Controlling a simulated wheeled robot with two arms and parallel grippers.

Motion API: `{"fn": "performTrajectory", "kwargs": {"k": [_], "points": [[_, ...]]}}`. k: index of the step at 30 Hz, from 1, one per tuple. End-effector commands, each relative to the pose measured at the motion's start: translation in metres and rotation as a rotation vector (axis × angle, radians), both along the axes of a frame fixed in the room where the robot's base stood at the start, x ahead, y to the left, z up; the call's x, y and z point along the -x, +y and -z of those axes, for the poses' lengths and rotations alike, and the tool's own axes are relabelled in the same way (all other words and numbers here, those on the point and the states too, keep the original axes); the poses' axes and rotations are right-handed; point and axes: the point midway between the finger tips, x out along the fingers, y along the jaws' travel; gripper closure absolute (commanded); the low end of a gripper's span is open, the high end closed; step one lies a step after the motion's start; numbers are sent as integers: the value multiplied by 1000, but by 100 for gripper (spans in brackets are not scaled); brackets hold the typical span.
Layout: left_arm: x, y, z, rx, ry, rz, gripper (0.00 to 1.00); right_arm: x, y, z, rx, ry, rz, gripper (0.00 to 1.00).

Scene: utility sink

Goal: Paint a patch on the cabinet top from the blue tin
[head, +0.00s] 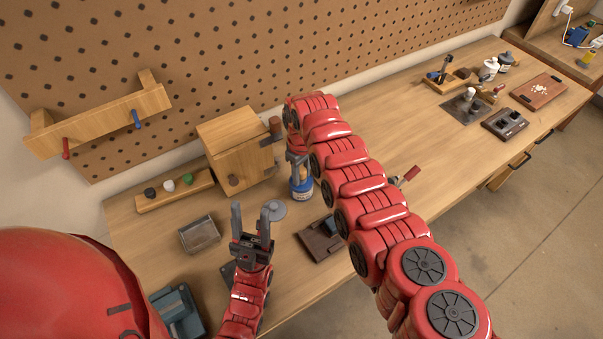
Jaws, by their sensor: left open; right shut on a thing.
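The small wooden cabinet (243,160) stands against the pegboard at left; its plain wood top (228,126) shows no clear paint patch. The blue tin (302,191) stands on the bench just right of the cabinet. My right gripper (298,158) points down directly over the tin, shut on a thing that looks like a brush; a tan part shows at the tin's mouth. Its bristles are hidden, and I cannot tell how deep they are. A round grey lid-like disc (275,209) lies left of the tin. My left gripper (252,213) is open and empty, pointing up near the disc.
A metal tray (199,235) and a wooden rack with knobs (174,191) lie at left. A dark-topped board (322,239) lies in front of the tin, partly behind my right arm. Bottles (490,67) and trays crowd the bench's far right; its middle right is mostly clear.

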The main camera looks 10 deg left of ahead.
Motion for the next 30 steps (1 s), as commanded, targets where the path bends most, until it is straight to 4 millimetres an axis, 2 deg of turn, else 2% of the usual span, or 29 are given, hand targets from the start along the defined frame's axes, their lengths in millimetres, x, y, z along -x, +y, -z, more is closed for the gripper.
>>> {"fn": "performTrajectory", "kwargs": {"k": [8, 16, 30], "points": [[0, 0, -3, 0, 1, 0, 50, 1, -1, -3, 2, 3, 1, 100], [0, 0, -20, 0, 1, 0, 50, 0, -1, -26, 0, 1, 1, 100], [0, 0, -37, 0, 1, 0, 50, 0, 0, -66, -1, -1, 1, 100]]}}
